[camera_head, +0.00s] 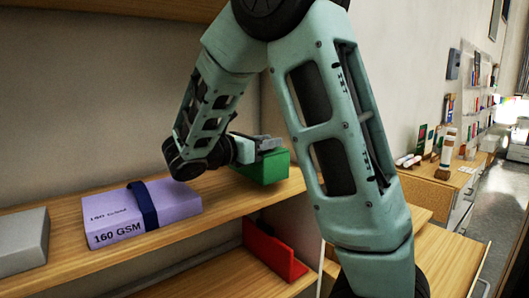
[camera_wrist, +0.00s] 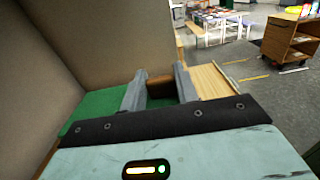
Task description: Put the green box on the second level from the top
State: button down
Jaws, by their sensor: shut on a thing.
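The green box (camera_head: 265,168) is at the right end of a wooden shelf board (camera_head: 70,234), on the level below the topmost board in view. My gripper (camera_head: 265,144) is shut on the box's upper part. The box sits on the board or just above it; I cannot tell if it touches. In the wrist view, part of the green box (camera_wrist: 97,104) shows to the left of my gripper's fingers (camera_wrist: 160,85), with something brown between them. The arm hides part of the shelf's right side.
A purple paper pack (camera_head: 150,215) with a dark band lies left of the box on the same board. A grey box (camera_head: 22,241) is at far left. A red object (camera_head: 272,250) stands on the level below. The top board (camera_head: 150,8) is overhead. Free board separates pack and green box.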

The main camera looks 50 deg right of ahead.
aim_at(265, 154)
jog(key=shift+f, duration=1.55)
jog(key=shift+f, duration=0.1)
jog(key=c, duration=1.1)
grip_release()
jog(key=shift+o, duration=0.2)
jog(key=shift+a, duration=0.1)
jog(key=b+v, duration=0.4)
jog(key=v, duration=0.7)
jog(key=shift+w+a, duration=0.2)
jog(key=shift+a, duration=0.15)
